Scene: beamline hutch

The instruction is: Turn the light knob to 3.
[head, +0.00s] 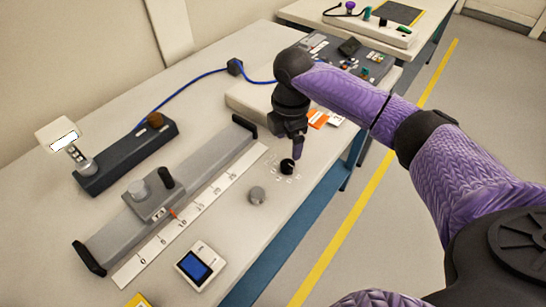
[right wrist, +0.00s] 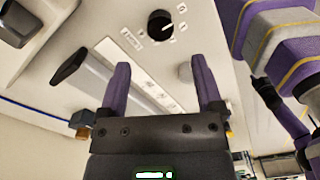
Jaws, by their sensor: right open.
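A black knob (head: 287,166) with a ring of small marks around it stands on the light bench top. It also shows in the right wrist view (right wrist: 160,25), with a white pointer line on it; the numbers are too small to read. My right gripper (head: 298,150) points down just above and behind the black knob, and its fingers partly overlap the space over it. In the right wrist view the gripper (right wrist: 159,62) has its two purple fingers apart with nothing between them, and the knob lies beyond the tips. My left gripper is not in view.
A grey knob (head: 257,195) stands close to the black one. A grey slide rail (head: 205,165) with a white scale (head: 190,213) runs alongside. A small blue-screen box (head: 196,265) sits in front. A lamp (head: 60,135) stands on a dark base at left. The floor at right is clear.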

